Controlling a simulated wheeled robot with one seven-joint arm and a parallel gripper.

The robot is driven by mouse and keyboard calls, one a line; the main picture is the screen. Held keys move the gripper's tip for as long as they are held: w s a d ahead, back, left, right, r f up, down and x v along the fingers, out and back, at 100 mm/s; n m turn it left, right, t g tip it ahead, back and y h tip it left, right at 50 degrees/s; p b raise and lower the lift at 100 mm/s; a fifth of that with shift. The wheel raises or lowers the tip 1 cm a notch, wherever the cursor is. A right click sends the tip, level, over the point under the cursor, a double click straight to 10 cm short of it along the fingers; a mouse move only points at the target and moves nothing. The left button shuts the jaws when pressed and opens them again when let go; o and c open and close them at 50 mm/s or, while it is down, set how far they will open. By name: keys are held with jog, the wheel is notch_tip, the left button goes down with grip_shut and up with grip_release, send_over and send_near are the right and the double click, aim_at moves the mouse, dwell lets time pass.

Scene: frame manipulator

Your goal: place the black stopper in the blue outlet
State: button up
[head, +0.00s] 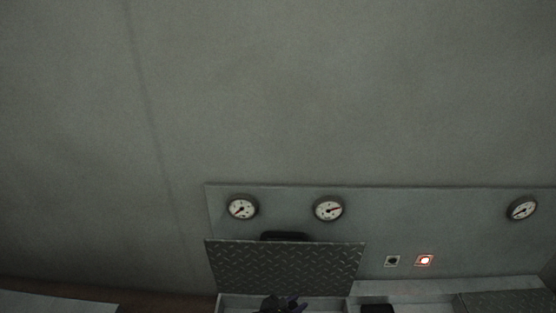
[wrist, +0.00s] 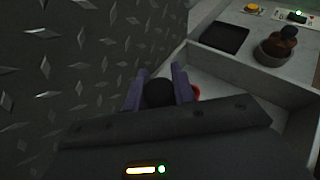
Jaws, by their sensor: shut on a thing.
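My gripper (wrist: 161,82) has two purple fingers, shut on a dark round thing that looks like the black stopper (wrist: 159,95). The fingers and stopper are close to the raised diamond-plate panel (wrist: 60,70), over a pale recess. In the head view only the top of my gripper (head: 283,304) shows at the bottom edge, in front of the same panel (head: 285,268); the stopper cannot be made out there. A bit of red (wrist: 196,92) shows just right of the right finger. I cannot make out the blue outlet in either view.
On the pale counter (wrist: 205,57) right of the recess are a black square (wrist: 224,38), a dark round fitting (wrist: 271,54) with a brown-black knob, and a yellow button (wrist: 254,9). Gauges (head: 328,208) and a lit red switch (head: 425,260) are on the back wall.

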jog(key=s+d+r+m+p, duration=0.1)
jog(key=d+r+p, duration=0.4)
jog(key=r, duration=0.8)
jog(key=d+r+p, duration=0.5)
jog(key=r, duration=0.7)
notch_tip(320, 180, up, 31)
jog(key=g+p, duration=0.1)
jog(key=p, duration=3.6)
jog(key=shift+s+a+p, duration=0.15)
jog(key=shift+a+p, duration=0.05)
jog(key=shift+p, duration=0.1)
notch_tip(320, 180, down, 13)
jog(key=b, duration=1.5)
jog(key=shift+r, duration=0.15)
jog(key=shift+a+r, duration=0.1)
jog(key=shift+r, duration=0.05)
